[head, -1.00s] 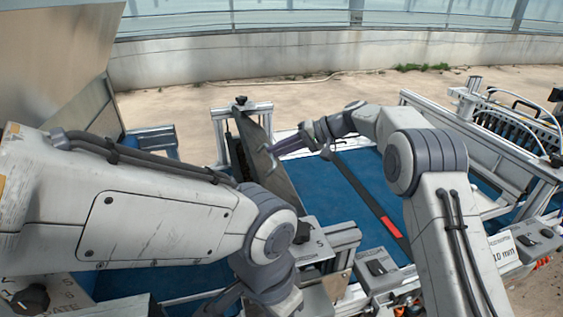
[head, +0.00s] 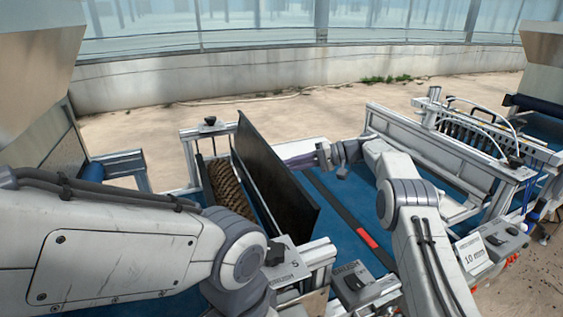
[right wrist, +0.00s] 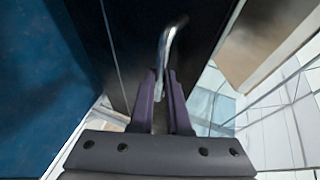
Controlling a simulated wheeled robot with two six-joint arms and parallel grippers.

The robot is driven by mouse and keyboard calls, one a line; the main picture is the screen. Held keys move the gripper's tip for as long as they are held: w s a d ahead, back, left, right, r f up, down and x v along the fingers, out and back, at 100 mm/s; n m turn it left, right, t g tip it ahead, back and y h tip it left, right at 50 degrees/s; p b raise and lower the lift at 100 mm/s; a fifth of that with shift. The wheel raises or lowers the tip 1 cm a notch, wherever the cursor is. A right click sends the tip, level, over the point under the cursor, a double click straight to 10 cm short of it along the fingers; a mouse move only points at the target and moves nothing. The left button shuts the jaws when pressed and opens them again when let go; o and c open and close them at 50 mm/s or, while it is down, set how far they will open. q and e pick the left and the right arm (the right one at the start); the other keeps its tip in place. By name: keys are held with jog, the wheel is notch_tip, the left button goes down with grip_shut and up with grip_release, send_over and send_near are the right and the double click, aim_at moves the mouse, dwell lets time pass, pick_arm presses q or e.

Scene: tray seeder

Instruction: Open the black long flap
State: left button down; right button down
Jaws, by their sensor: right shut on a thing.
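The black long flap (head: 275,178) stands up steeply on its long edge in the head view, tilted to the right. A brown bristle brush roller (head: 228,188) shows in the gap at its left. My right gripper (head: 293,162) is at the flap's right face, near its far end. In the right wrist view my right gripper (right wrist: 161,78) is shut on a bent metal handle (right wrist: 168,42) on the flap's dark face (right wrist: 118,40). Only links of my left arm show; my left gripper is out of view.
A blue belt (head: 335,185) with a dark bar and red mark (head: 367,238) lies right of the flap. Metal frame posts, a grey brush switch box (head: 352,284) and a seeder unit (head: 480,135) surround it. A concrete wall (head: 250,85) runs behind.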

jog(key=f, duration=0.1)
jog(key=d+f, duration=0.1)
jog(key=shift+w+f, duration=0.2)
jog(key=shift+f, duration=0.15)
jog(key=shift+d, duration=0.2)
jog(key=c, duration=1.2)
grip_release()
jog(key=shift+w, duration=0.1)
jog(key=o, duration=0.3)
jog(key=shift+w+d+f, duration=0.1)
jog(key=shift+d, duration=0.05)
jog(key=shift+a+r, duration=0.2)
jog(key=shift+a, duration=0.1)
